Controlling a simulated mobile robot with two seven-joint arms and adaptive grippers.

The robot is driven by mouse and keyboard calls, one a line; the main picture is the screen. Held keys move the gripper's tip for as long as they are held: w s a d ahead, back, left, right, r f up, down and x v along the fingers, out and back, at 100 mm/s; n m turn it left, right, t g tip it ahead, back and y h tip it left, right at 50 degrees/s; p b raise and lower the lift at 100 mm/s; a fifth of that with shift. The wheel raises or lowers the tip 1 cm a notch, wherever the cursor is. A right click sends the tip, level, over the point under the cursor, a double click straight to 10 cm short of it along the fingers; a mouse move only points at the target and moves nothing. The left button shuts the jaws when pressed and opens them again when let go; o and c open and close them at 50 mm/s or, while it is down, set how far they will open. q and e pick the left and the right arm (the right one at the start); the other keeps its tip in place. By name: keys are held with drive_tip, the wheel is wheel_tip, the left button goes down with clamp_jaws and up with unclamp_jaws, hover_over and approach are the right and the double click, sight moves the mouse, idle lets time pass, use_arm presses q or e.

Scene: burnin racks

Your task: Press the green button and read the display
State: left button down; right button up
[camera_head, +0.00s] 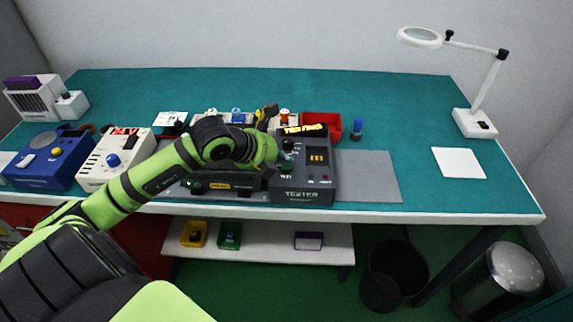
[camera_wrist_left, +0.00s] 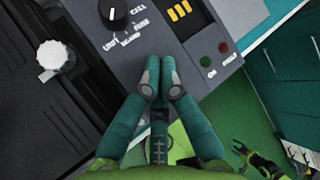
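The grey tester (camera_head: 305,190) stands at the table's front edge. Its display (camera_head: 317,157) shows several orange characters, too blurred to read; part of the display (camera_wrist_left: 181,10) is cut off in the left wrist view. My left gripper (camera_wrist_left: 158,78) is shut and empty, its teal fingers side by side over the tester's front panel. I cannot tell whether they touch it. In the left wrist view a dark green round spot (camera_wrist_left: 205,61) and a red one (camera_wrist_left: 223,48) sit right of the fingertips. I cannot tell whether a button lies hidden under the fingers.
A black knob (camera_wrist_left: 114,14) is on the tester. A blue box (camera_head: 48,165) and white box (camera_head: 112,160) stand left; a red bin (camera_head: 322,126) is behind. A grey mat (camera_head: 368,178) lies right. A green-black part, perhaps my right gripper (camera_wrist_left: 255,160), shows low in the wrist view.

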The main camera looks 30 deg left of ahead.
use_arm(q)
drive_tip(key=shift+r, duration=0.1)
drive_tip(key=shift+r+p, duration=0.45)
drive_tip(key=shift+r, duration=0.2)
drive_tip(key=shift+r, duration=0.15)
drive_tip(key=shift+r+p, duration=1.6)
drive_tip(key=shift+r, duration=0.85)
drive_tip(key=shift+f, duration=0.1)
